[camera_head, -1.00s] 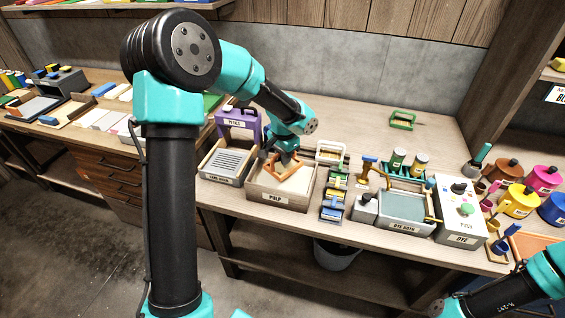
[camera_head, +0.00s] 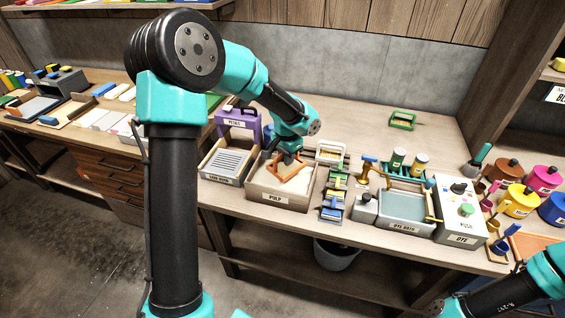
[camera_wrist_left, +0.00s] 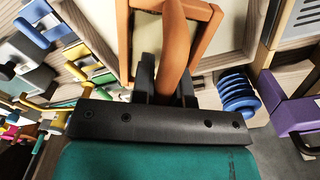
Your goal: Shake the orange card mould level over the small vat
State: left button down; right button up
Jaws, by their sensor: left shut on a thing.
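The orange card mould (camera_head: 280,172) is a small wooden-looking frame with a handle. It is over the pale-filled vat labelled PULP (camera_head: 262,196), within the outline of its rim. I cannot tell its exact height above the pulp. My left gripper (camera_head: 289,156) is shut on the mould's handle from above. In the left wrist view the orange handle (camera_wrist_left: 174,45) stands between the dark fingers, with the frame (camera_wrist_left: 208,32) beyond. Part of the mould is hidden by the gripper. My right arm shows at the lower right, but its gripper is out of view.
A ribbed tray (camera_head: 222,163) and a purple stand (camera_head: 238,128) are left of the vat. A white frame (camera_head: 331,152) lies behind it to the right. Coloured blocks (camera_head: 334,197) and the dye bath (camera_head: 403,207) stand to the right. The bench behind is mostly clear.

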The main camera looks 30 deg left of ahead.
aim_at(282, 165)
pick_arm(q)
jog(key=shift+w+d, duration=0.1)
jog(key=shift+d, duration=0.1)
jog(key=shift+s+a, duration=0.25)
jog(key=shift+a, duration=0.65)
jog(key=shift+r, duration=2)
